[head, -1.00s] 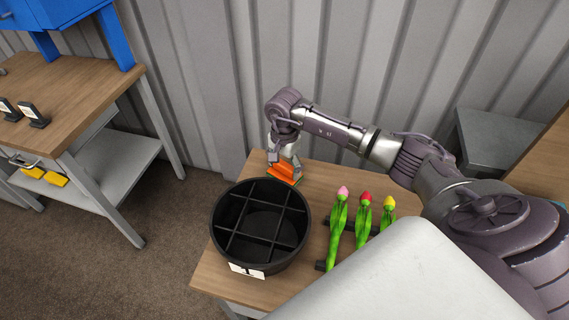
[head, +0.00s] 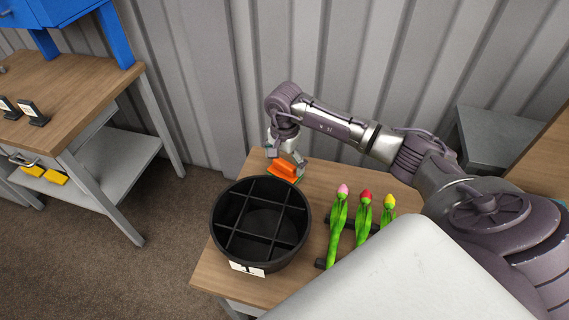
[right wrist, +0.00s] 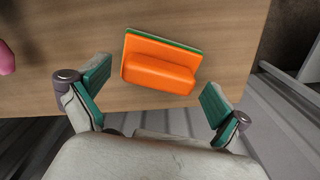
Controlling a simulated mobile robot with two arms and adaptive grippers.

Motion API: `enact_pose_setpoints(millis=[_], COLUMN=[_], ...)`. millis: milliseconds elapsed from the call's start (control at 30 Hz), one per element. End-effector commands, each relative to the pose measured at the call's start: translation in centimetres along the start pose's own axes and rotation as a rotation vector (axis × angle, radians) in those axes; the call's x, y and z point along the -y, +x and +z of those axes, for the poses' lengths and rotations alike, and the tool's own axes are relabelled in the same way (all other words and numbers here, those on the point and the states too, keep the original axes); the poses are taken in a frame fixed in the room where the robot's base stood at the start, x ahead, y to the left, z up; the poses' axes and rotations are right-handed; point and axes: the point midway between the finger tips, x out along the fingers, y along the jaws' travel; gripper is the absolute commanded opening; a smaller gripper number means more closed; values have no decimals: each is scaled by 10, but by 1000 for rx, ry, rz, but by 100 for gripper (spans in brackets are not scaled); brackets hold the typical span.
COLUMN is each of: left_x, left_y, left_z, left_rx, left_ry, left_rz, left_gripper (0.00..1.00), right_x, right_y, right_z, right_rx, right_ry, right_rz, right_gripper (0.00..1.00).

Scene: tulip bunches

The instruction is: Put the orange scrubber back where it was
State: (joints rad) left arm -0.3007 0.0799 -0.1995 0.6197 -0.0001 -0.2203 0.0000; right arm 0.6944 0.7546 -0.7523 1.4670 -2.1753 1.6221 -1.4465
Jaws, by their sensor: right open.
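The orange scrubber (head: 282,169), with a green pad under it, lies on the wooden table behind the black divided bucket. It also shows in the right wrist view (right wrist: 160,68), flat on the wood near the table's edge. My right gripper (head: 287,163) is open just above and behind the scrubber. In the right wrist view its two teal-padded fingers (right wrist: 152,98) are spread wide on either side, apart from the scrubber, with nothing between them. My left gripper is not in view.
The black round bucket (head: 218,242) with crossed dividers stands right in front of the scrubber. Pink, red and yellow tulips (head: 363,218) lie on dark supports to the right. A corrugated wall (head: 200,90) rises behind the table (head: 212,272). Another workbench (head: 75,85) is at left.

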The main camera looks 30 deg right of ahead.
Motion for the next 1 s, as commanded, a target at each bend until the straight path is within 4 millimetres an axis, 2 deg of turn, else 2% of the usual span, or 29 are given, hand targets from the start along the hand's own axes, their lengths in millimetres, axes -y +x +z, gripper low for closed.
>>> enact_pose_setpoints(millis=[300, 500, 700, 1000], left_x=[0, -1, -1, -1], left_y=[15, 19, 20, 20], left_z=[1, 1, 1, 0], left_rx=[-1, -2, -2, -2], left_ry=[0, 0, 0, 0], left_rz=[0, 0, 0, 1], left_gripper=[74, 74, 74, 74], right_x=[1, 1, 0, 0], right_y=[-66, -98, -111, -111], right_z=[-1, -1, 0, 0], right_rx=[-4, -2, -1, -1], right_ry=[0, 0, 1, 1], right_rz=[-6, -4, -1, -1], right_gripper=[100, 100, 100, 100])
